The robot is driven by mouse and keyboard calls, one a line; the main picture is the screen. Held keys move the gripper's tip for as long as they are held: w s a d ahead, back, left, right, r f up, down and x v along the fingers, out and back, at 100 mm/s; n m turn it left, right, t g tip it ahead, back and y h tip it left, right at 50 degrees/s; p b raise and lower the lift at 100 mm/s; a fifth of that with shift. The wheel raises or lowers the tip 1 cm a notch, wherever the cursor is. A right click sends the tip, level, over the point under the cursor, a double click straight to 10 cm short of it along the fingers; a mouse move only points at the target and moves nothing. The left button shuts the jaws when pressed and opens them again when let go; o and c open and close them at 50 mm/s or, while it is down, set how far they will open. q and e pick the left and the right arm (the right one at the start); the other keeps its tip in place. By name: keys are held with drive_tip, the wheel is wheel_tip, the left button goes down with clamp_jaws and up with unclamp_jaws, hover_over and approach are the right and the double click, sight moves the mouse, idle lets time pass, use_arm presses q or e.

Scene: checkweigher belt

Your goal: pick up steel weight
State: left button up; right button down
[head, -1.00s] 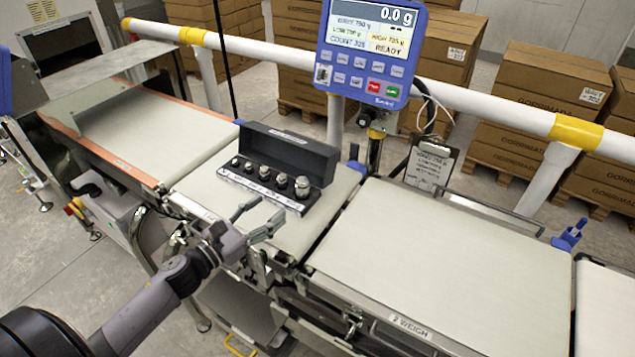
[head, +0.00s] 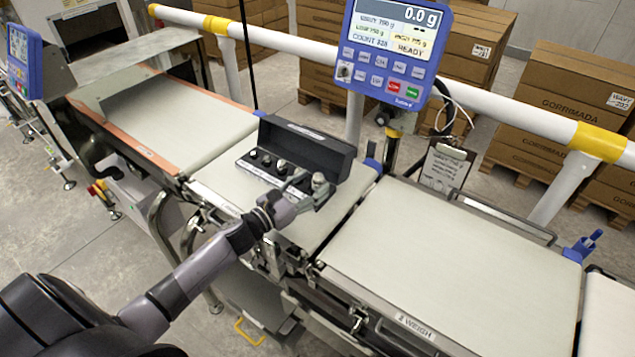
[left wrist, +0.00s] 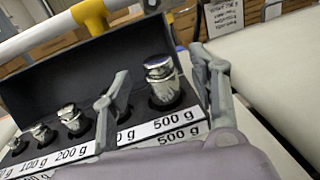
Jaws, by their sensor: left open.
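The steel weights stand in a row in an open black case (head: 318,152) on the belt section left of the weigh platform. The largest steel weight (left wrist: 161,80), by a 500 g label, stands upright in its socket at the row's right end; it also shows in the head view (head: 319,181). My left gripper (head: 311,187) is open at this end of the case. In the left wrist view its fingers (left wrist: 160,68) are on either side of the largest weight, with gaps visible. Smaller steel weights (left wrist: 72,118) stand to the left. My right gripper is not in view.
The case's raised lid (left wrist: 60,75) stands behind the weights. A blue display unit (head: 397,50) reading 0.0 g rises behind the belt. The weigh platform (head: 450,260) is bare. A white rail (head: 500,115) runs behind, with stacked cartons beyond.

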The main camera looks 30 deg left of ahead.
sight(315, 181)
use_arm(q)
drive_tip(key=x, duration=0.3)
drive_tip(key=shift+w+f+p, duration=0.1)
drive_tip(key=shift+w+p, duration=0.1)
drive_tip(key=shift+p, duration=0.15)
drive_tip(key=shift+s, duration=0.1)
drive_tip(key=shift+c, duration=0.6)
clamp_jaws()
